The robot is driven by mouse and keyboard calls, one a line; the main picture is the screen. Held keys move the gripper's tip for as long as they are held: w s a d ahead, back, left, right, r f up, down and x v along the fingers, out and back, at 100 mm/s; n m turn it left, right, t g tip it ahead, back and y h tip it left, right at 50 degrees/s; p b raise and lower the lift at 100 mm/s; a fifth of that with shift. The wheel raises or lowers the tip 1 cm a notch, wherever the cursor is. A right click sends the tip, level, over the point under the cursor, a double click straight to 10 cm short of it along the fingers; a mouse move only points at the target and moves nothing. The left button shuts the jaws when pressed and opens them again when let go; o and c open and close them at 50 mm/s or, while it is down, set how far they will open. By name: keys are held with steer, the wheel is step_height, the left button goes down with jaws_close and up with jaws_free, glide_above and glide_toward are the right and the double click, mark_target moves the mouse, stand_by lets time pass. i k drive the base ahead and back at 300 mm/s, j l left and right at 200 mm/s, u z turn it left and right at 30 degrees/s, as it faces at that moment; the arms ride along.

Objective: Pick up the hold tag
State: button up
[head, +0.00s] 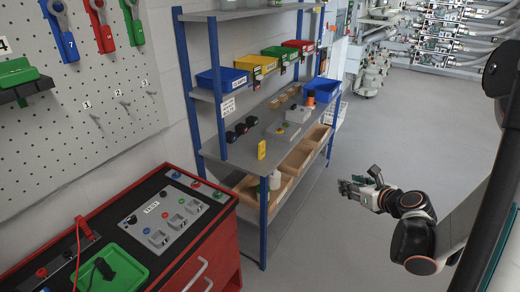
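A small upright yellow tag (262,149) with dark marks stands at the front edge of the middle shelf of the blue-framed rack. Its writing is too small to read, so I cannot confirm that it is the hold tag. My gripper (351,184) is to the right of the rack, over the open floor and well apart from the tag. It points left, towards the rack. Its fingers are too small and dark to show whether they are open or shut. I see nothing held in it.
The rack (188,75) carries blue, yellow, green and red bins, dark round items, grey boxes and cardboard trays (298,156). A red bench (222,240) with a green tray (112,270) is at lower left, below a pegboard (80,90). The grey floor (400,140) is clear.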

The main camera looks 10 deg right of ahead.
mark_target(262, 146)
steer(key=i+l+u, duration=0.25)
steer(key=l+u, duration=0.25)
steer(key=i+l+u, duration=0.2)
steer(key=l, duration=0.15)
steer(key=l+u, duration=0.25)
steer(key=i+l, duration=0.05)
steer(key=l, duration=0.05)
